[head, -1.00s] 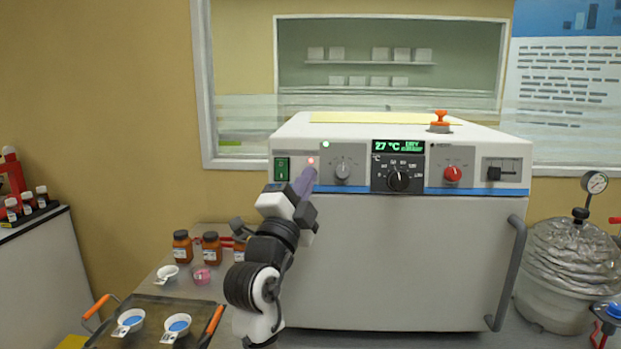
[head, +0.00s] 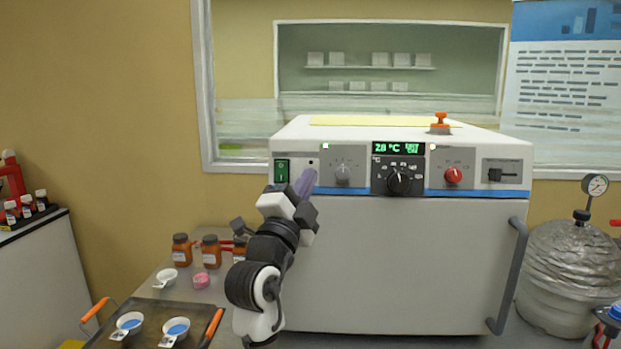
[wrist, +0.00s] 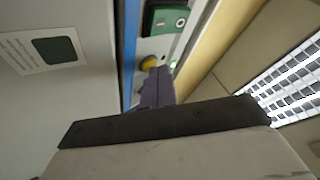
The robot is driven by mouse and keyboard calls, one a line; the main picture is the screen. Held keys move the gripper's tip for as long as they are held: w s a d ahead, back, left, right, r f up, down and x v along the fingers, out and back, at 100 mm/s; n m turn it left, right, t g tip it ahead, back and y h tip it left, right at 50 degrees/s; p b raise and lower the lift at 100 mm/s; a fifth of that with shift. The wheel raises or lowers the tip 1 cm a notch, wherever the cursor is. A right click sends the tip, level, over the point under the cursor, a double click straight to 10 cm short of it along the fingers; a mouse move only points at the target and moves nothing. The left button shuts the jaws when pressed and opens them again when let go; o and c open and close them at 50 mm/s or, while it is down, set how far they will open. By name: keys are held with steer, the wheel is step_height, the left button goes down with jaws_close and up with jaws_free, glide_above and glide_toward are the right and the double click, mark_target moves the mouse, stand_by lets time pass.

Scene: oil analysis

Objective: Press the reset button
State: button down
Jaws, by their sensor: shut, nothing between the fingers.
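The white oven (head: 400,260) has a control panel with a green rocker switch (head: 282,170) at its left end. My gripper (head: 304,182) is shut and empty, its purple fingers up against the panel, right of and slightly below the switch. A small dark indicator (head: 311,161) is just above the fingertips. In the wrist view my gripper (wrist: 158,85) points at a round yellow button (wrist: 150,62) beside the green switch (wrist: 167,20). The fingertips partly cover the button's edge; I cannot tell whether they touch it. No reset label is readable.
The panel also has a grey knob (head: 343,174), a black dial (head: 398,181), a red knob (head: 452,174) and a green display (head: 398,148). A tray (head: 150,310) with small cups and brown bottles (head: 211,251) stand left of the oven. A door handle (head: 513,275) sticks out right.

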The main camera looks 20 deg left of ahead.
stand_by(0.4)
steer(key=shift+s+d+r, duration=0.15)
steer(key=shift+s+d, duration=0.05)
steer(key=shift+s, duration=0.45)
steer(key=shift+s, duration=0.1)
steer(key=s, duration=0.1)
steer(key=s+d, duration=0.1)
steer(key=s, duration=0.1)
steer(key=s+r, duration=0.1)
steer(key=shift+s+d+b, duration=0.2)
steer(key=shift+s+b, duration=0.05)
steer(key=shift+b, duration=0.1)
stand_by(0.5)
